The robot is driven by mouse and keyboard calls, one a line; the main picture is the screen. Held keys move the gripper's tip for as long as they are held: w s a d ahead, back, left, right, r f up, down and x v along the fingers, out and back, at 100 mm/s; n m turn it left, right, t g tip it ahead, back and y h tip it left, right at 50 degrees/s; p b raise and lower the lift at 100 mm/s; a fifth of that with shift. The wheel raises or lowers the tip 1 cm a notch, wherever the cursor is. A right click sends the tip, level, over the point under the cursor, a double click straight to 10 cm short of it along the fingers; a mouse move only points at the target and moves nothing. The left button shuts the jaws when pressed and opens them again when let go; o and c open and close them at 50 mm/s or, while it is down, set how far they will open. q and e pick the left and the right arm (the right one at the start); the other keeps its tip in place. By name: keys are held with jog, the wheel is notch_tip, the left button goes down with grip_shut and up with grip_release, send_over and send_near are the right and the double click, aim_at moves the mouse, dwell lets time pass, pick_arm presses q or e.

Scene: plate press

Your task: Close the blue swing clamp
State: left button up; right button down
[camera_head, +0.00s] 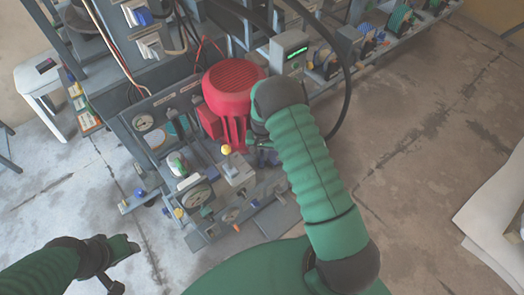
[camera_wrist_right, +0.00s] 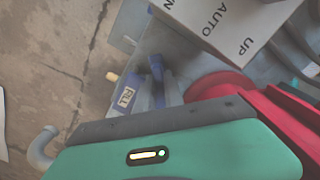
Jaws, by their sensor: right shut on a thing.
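The blue swing clamp shows as an upright blue piece (camera_wrist_right: 157,68) in the wrist view, just beyond the dark front edge of my right gripper. Most of the clamp is hidden. In the head view my right gripper (camera_head: 259,144) is low beside the red motor, partly covered by its own arm. It is shut on the blue clamp, though the contact itself is hard to see. My left gripper (camera_head: 122,246) hangs over the floor at lower left, away from the machine. Its jaw opening cannot be made out.
The red motor (camera_head: 232,82) stands close to my right gripper. A grey selector box (camera_head: 237,168), marked UP and AUTO in the wrist view (camera_wrist_right: 225,22), is next to it. A blue FILL tag (camera_wrist_right: 125,97) is near the clamp.

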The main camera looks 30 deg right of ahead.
jog(key=m+p, duration=0.2)
jog(key=m, duration=0.2)
jog(key=shift+r+m, duration=0.15)
jog(key=shift+m, duration=0.15)
jog(key=m+p, duration=0.1)
jog(key=m, duration=0.3)
jog(key=shift+p, duration=0.3)
jog(key=shift+m, duration=0.3)
jog(key=c, duration=1.4)
grip_release()
jog(key=shift+c, duration=0.2)
notch_tip(320, 180, up, 16)
jog(key=p, duration=0.4)
jog(key=shift+r, duration=0.25)
